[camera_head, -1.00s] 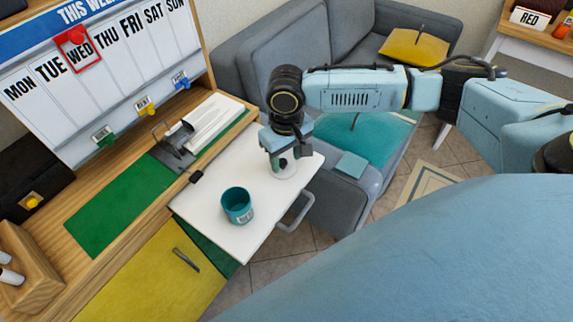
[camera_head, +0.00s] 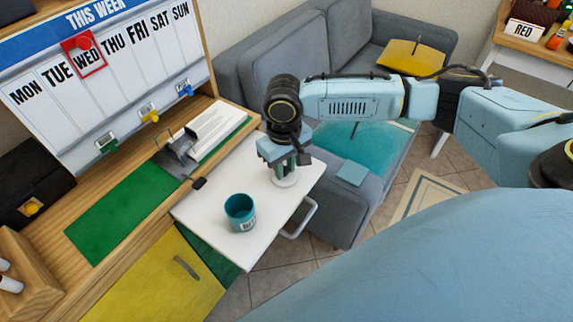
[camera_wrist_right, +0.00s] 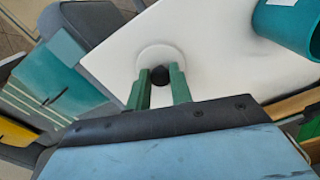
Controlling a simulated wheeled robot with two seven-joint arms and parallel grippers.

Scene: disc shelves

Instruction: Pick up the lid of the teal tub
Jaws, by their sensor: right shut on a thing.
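The teal tub (camera_head: 240,212) stands upright and open-topped on the white pull-out board; part of it also shows in the right wrist view (camera_wrist_right: 290,22). The lid (camera_head: 287,181) is a round white disc with a dark knob, beside the tub toward the back right. In the right wrist view the lid (camera_wrist_right: 152,55) lies between and beyond the fingers. My right gripper (camera_head: 285,168) points down over the lid. Its green fingers (camera_wrist_right: 158,80) are shut on the dark knob. I cannot tell whether the lid touches the board. My left gripper is not in view.
The white board (camera_head: 215,200) has free room around the tub. A metal handle (camera_head: 300,218) sticks out at its right edge. A grey sofa (camera_head: 290,60) stands behind. A wooden desk with a green mat (camera_head: 125,215) and a week board (camera_head: 110,80) lie left.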

